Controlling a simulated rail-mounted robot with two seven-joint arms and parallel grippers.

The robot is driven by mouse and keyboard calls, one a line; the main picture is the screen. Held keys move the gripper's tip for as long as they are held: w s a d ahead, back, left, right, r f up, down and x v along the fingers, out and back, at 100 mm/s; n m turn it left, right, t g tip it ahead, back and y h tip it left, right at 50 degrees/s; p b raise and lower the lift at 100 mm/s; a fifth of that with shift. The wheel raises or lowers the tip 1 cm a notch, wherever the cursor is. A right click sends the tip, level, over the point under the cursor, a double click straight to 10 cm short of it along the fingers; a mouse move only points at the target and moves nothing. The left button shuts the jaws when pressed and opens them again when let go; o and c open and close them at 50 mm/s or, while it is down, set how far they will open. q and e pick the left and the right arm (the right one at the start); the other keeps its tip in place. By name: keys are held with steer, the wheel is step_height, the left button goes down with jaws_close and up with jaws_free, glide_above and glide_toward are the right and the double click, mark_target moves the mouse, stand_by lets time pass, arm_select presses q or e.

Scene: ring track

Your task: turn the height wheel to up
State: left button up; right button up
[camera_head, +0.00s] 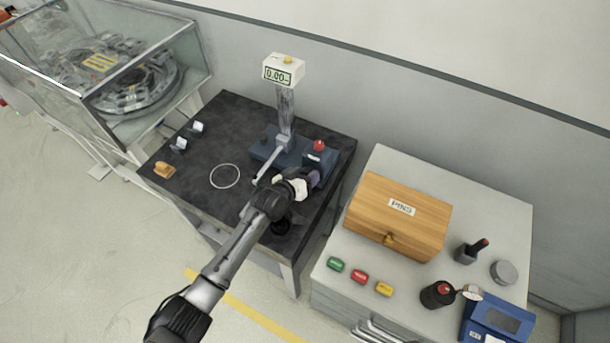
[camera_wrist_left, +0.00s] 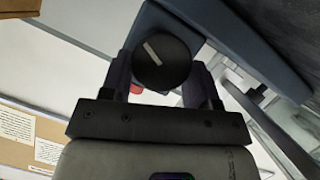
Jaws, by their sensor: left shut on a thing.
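The measuring stand has a blue base (camera_head: 270,150), a grey column (camera_head: 286,108) and a display (camera_head: 284,70) on top that appears to read 0.00. A red button (camera_head: 319,146) sits on the base. My left gripper (camera_head: 309,181) is at the front right side of the base. In the left wrist view, the black round height wheel (camera_wrist_left: 162,68) is between the two fingers of my left gripper (camera_wrist_left: 162,80), which is shut on it. A pale line on the wheel's face lies slanted. In the head view my gripper hides the wheel. My right gripper is not in view.
The stand is on a dark table (camera_head: 225,125) with a white ring outline (camera_head: 225,176) and a small orange block (camera_head: 164,170). A glass case (camera_head: 120,85) stands at left. A bench (camera_head: 490,200) with a wooden box (camera_head: 400,215) stands at right.

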arm_select(q)
steer(key=n+b, duration=0.1)
steer(key=n+h+b, duration=0.1)
steer(key=b, duration=0.1)
steer(key=shift+a+f, duration=0.15)
steer(key=shift+f, duration=0.15)
steer(key=shift+w+a+n+h+b, duration=0.1)
steer(key=shift+n+h+b, duration=0.9)
steer(key=shift+n+b, duration=0.5)
steer(key=shift+r, duration=0.1)
steer(key=o, duration=0.9)
steer(key=shift+s+a+r, duration=0.15)
steer(key=shift+s+a, duration=0.15)
steer(key=shift+a, duration=0.05)
steer(key=p+v, duration=0.2)
steer(key=v, duration=1.1)
steer(key=shift+r, duration=0.1)
